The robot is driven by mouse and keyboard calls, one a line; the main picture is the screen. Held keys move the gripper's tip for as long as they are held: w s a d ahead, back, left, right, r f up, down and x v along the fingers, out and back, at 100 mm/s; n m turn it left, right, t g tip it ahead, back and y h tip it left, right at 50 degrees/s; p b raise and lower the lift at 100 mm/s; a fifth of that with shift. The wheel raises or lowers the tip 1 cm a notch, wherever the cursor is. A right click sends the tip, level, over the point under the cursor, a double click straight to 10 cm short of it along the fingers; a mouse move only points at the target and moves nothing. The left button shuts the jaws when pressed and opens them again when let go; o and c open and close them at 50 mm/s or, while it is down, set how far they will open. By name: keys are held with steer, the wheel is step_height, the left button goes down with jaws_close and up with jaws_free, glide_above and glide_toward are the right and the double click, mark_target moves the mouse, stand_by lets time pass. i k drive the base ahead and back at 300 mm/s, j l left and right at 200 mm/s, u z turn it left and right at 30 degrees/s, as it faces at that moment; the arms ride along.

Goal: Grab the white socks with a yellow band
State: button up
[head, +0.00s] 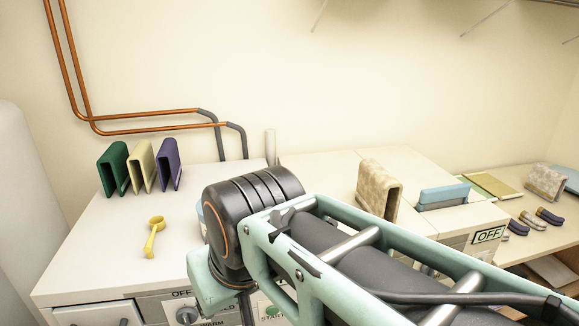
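I cannot make out white socks with a yellow band in the head view. My arm crosses the front of the white machines and hides part of their tops and fronts. My gripper's fingers do not show, so I cannot see whether it holds anything. Several small dark rolled or folded items (550,216), some with tan or grey parts, lie on the wooden table (565,238) at the right; they may be socks, but none looks white with a yellow band.
Green (114,168), cream (142,165) and purple (169,164) folded pieces stand on the left white machine (105,245), with a yellow scoop (153,238). A tan folded cloth (378,188) and a blue-grey item (443,196) are on the right machine. Copper pipes (150,128) run along the wall.

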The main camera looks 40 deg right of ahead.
mark_target(537, 223)
steer(key=z, duration=2.8)
steer(key=i+l, duration=0.25)
steer(key=i, duration=0.15)
steer(key=i+l+z, duration=0.1)
steer(key=i+l, duration=0.2)
steer(key=i, duration=0.15)
steer(key=i+l, duration=0.2)
steer(key=i, duration=0.25)
